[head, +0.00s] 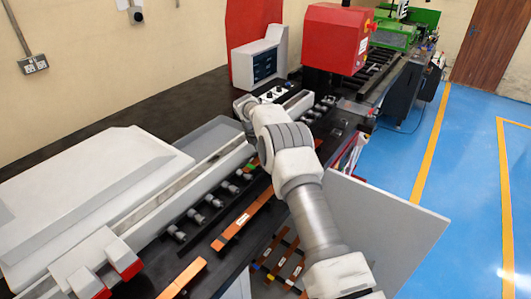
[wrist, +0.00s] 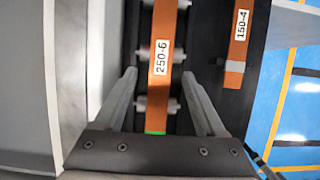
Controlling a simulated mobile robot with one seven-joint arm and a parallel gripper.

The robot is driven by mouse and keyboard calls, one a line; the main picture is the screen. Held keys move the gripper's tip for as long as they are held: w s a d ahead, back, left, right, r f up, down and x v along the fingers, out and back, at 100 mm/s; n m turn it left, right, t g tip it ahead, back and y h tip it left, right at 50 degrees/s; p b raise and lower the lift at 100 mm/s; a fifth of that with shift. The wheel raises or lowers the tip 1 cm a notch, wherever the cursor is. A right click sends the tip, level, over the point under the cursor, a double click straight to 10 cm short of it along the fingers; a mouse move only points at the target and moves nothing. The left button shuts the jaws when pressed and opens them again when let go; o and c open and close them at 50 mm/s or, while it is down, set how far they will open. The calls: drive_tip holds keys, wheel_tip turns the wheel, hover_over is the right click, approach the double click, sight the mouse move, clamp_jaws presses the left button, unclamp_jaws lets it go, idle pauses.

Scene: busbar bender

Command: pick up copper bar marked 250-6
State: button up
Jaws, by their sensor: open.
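The copper bar marked 250-6 (wrist: 160,92) shows in the wrist view as a long orange strip with a white label and a green mark at its near end. It lies across grey rollers, running away from me. My gripper (wrist: 158,76) is open, with one finger on each side of the bar. I cannot tell how far the fingers are above it, and I see no contact. In the head view my arm hides the gripper, and the bar's label cannot be read there.
A second bar marked 150-4 (wrist: 237,52) lies to the right in the wrist view. In the head view a labelled copper bar (head: 241,220) lies on the black bench edge, beside a row of rollers. A red machine head (head: 336,38) stands behind. Blue floor (head: 470,190) lies right.

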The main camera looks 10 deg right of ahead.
clamp_jaws()
idle(0.4)
drive_tip(key=shift+w, duration=0.1)
idle(1.0)
